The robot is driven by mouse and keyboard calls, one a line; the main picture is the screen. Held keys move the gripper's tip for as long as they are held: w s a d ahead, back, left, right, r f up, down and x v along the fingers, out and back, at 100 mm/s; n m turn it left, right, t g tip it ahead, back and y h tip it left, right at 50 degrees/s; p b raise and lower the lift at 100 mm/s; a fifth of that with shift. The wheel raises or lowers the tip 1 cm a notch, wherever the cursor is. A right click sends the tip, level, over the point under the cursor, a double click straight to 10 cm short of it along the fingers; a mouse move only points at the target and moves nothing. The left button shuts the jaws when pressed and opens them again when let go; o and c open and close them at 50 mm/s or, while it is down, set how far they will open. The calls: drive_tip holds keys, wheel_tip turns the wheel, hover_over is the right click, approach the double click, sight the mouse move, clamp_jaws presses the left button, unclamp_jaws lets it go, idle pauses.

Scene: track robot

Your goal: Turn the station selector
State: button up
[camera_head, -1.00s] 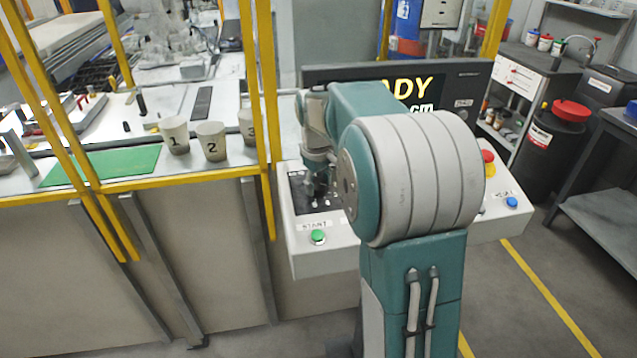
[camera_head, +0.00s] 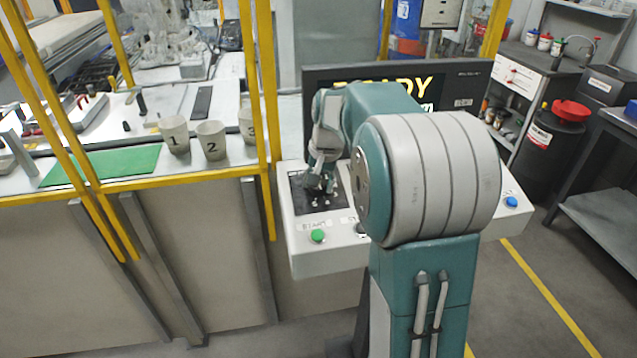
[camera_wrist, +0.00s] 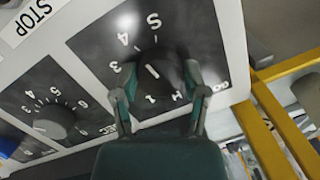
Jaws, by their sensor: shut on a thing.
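In the head view my gripper (camera_head: 319,180) is down over the black plate (camera_head: 300,195) on the left of the white console (camera_head: 300,255). There the knob itself is hard to make out behind the gripper.
A second knob (camera_wrist: 55,121) with numbers stands beside the first, and a STOP label (camera_wrist: 28,20) is near it. A green START button (camera_head: 317,236) and a blue button (camera_head: 511,202) are on the console. A screen (camera_head: 470,90) stands behind my arm. A yellow frame post (camera_head: 268,120) is close on the left.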

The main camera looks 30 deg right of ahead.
sight(329, 199)
drive_tip(key=m, duration=0.5)
drive_tip(key=shift+f+m+t, duration=0.1)
drive_tip(key=shift+m+t, duration=0.2)
drive_tip(key=shift+t, duration=0.1)
idle(0.3)
drive_tip(key=o, duration=1.2)
drive_tip(key=shift+c, duration=0.2)
drive_tip(key=v, duration=1.2)
drive_tip(key=shift+d, duration=0.1)
